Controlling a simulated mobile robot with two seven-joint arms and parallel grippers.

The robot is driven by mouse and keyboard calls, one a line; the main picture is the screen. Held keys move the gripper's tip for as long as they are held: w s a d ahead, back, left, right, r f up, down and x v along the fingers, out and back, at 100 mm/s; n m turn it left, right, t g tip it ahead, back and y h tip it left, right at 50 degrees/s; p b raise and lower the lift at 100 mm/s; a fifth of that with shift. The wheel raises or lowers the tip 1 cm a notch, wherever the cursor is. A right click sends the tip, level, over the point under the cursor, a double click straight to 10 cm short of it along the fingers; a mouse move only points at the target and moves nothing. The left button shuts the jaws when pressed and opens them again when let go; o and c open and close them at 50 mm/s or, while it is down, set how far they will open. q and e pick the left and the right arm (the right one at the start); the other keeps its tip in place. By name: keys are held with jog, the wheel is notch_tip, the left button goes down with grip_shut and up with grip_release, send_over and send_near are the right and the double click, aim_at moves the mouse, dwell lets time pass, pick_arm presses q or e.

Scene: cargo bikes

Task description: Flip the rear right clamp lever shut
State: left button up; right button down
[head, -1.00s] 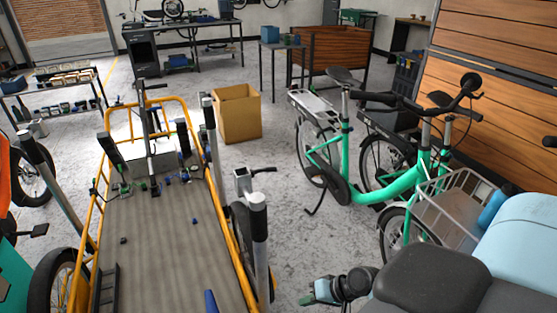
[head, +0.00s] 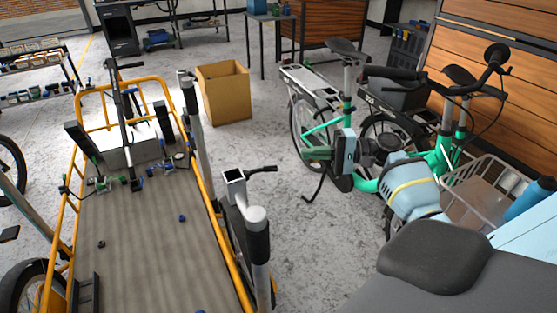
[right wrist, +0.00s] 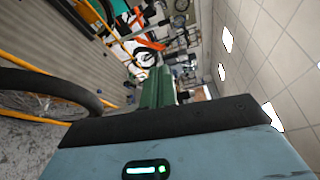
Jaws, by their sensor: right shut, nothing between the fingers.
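A black clamp lever (head: 262,169) sticks out to the right from a grey square bracket (head: 234,178) at the near right side of the cargo bike. It lies roughly level, pointing away from the bed. A grey post with a black sleeve (head: 257,238) stands just in front of it. The fingers also show in the right wrist view (right wrist: 158,90); I cannot make out the lever there. My left gripper is not in view.
The cargo bike's yellow rail (head: 222,240) borders the ribbed bed (head: 150,230), which carries small loose parts. A green bicycle (head: 375,186) stands behind my right arm. A cardboard box (head: 224,95) stands beyond the lever. Grey floor (head: 310,235) is open right of the cargo bike.

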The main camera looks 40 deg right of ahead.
jog(key=shift+s+a, duration=0.1)
jog(key=w+a+p, duration=0.2)
jog(key=a+p, duration=0.1)
jog(key=a, duration=0.6)
jog(key=shift+w+p, duration=0.2)
jog(key=shift+p, duration=0.15)
dwell(0.3)
jog(key=shift+a, duration=0.2)
